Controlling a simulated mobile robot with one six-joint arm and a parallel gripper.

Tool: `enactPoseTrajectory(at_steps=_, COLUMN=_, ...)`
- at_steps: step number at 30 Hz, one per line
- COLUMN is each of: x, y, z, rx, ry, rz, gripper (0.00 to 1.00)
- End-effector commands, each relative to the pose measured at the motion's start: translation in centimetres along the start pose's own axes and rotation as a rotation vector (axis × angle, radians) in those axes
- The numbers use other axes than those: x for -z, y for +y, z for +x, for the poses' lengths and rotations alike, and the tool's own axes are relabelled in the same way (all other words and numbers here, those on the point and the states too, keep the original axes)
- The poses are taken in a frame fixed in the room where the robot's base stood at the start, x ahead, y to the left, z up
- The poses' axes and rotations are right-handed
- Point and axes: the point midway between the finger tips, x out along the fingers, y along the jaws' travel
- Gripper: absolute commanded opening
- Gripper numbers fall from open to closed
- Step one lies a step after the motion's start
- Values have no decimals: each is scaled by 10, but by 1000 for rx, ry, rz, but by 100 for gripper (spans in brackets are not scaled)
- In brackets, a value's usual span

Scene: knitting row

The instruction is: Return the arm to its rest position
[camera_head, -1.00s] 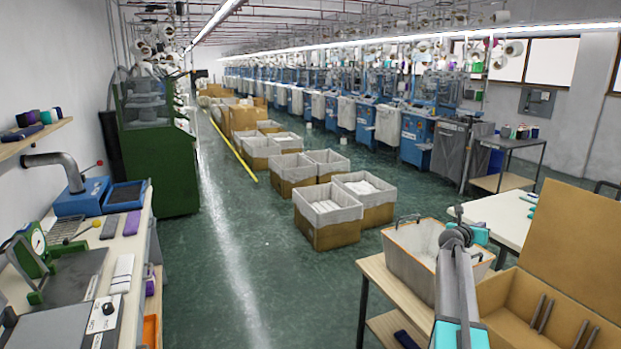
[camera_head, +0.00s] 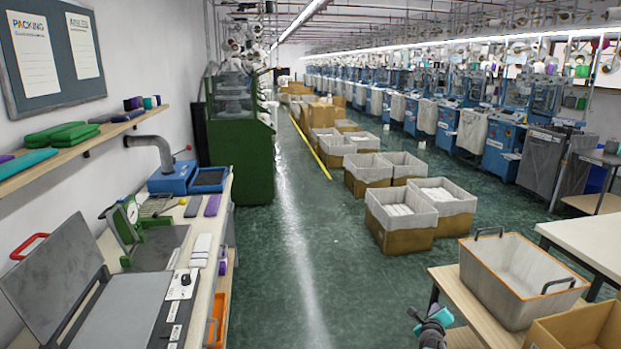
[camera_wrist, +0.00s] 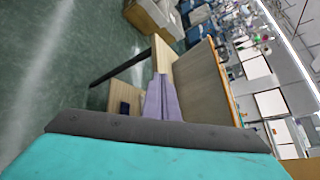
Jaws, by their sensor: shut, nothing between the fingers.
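My gripper (camera_wrist: 163,82) shows in the wrist view as two pale, purplish fingers lying together, with nothing between them. They extend past a dark bar and a teal part of my arm. They appear against a wooden stand and a bin, with no contact that I can make out. In the head view only a small grey and teal piece of my arm shows at the lower right, beside the wooden stand (camera_head: 447,283).
A grey bin (camera_head: 500,300) with an orange rim stands on the wooden stand. A cardboard box (camera_head: 570,335) is at the lower right. At left is a workbench (camera_head: 213,235) with a press. Lined cartons (camera_head: 405,238) stand along the floor. The green aisle (camera_head: 300,260) is clear.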

Motion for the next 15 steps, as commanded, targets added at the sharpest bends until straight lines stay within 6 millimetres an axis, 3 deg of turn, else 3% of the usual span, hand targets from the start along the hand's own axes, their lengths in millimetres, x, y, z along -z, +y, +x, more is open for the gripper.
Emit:
enactPoseTrajectory(at_steps=1, x=-1, y=28, z=-8, rx=-42, ry=-18, rz=-51, gripper=0)
enactPoseTrajectory(at_steps=3, x=-2, y=62, z=-18, rx=-96, ry=-46, rz=-124, gripper=0)
enactPoseTrajectory(at_steps=8, x=-2, y=137, z=-45, rx=-224, ry=-114, rz=-293, gripper=0)
enactPoseTrajectory(at_steps=15, x=10, y=243, z=-98, rx=-424, ry=-227, rz=-555, gripper=0)
